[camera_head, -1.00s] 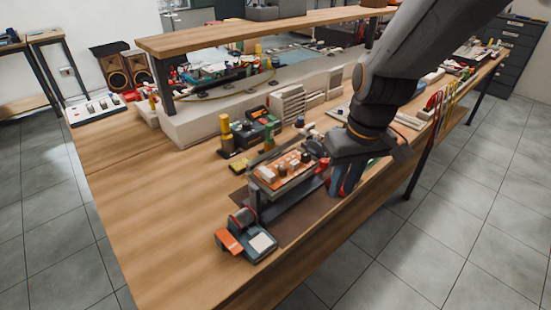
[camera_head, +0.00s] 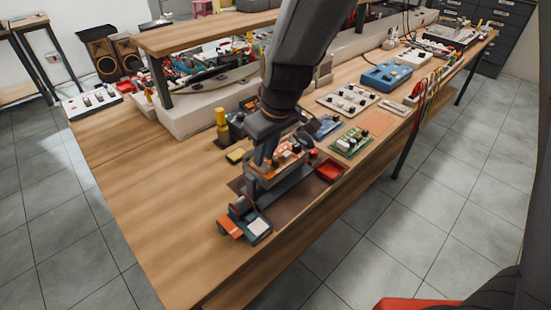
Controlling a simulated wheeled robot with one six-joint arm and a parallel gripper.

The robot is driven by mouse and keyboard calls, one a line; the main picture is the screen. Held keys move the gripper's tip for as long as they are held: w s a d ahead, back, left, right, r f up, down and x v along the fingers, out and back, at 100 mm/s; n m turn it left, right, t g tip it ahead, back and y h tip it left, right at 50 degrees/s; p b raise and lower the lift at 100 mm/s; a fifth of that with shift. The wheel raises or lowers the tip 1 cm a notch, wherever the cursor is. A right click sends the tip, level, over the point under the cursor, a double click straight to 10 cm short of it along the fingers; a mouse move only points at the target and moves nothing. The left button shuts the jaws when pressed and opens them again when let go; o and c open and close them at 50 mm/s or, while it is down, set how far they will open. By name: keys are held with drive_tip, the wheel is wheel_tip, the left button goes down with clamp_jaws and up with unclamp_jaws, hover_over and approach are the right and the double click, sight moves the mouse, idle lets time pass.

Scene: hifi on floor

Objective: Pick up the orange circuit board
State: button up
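The orange circuit board (camera_head: 291,159), with white and dark parts on top, sits on a raised grey holder (camera_head: 287,186) near the front of the bench. My gripper (camera_head: 271,148) points down right at the board, at its left and back part. One dark finger shows in front of the board's left end. The other finger is not clearly visible, so I cannot tell how wide the gripper is or whether it touches the board.
A small device with an orange part (camera_head: 245,222) stands in front of the holder. A red tray (camera_head: 329,170) and a green board (camera_head: 351,142) lie to the right. The bench's left front is clear.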

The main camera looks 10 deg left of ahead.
drive_tip(key=shift+x, duration=1.35)
clamp_jaws()
drive_tip(key=shift+r, duration=0.1)
wheel_tip(320, 180, up, 14)
drive_tip(key=p, duration=0.2)
